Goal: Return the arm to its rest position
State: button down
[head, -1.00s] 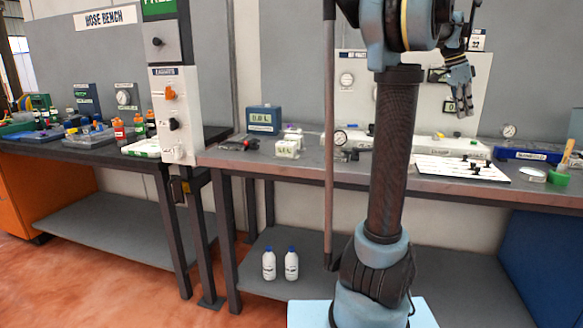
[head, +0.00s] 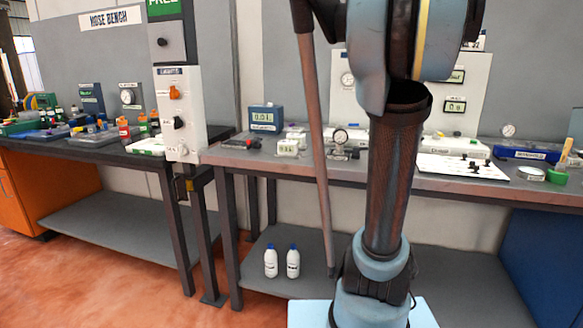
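My arm stands upright in the head view at the right of centre, on its base at the bottom. Its dark lower link rises in front of the right bench (head: 500,192), and its thick blue-grey upper part fills the top of the picture. A thin brown rod of mine leans beside it. My gripper is not visible now; it is out of frame or hidden behind the arm.
The right bench carries a blue display box (head: 266,118), a gauge (head: 340,137), a white plate with black knobs (head: 462,167) and a green item (head: 557,177). Two white bottles (head: 281,262) stand on its lower shelf. A switch column (head: 180,115) stands between the benches.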

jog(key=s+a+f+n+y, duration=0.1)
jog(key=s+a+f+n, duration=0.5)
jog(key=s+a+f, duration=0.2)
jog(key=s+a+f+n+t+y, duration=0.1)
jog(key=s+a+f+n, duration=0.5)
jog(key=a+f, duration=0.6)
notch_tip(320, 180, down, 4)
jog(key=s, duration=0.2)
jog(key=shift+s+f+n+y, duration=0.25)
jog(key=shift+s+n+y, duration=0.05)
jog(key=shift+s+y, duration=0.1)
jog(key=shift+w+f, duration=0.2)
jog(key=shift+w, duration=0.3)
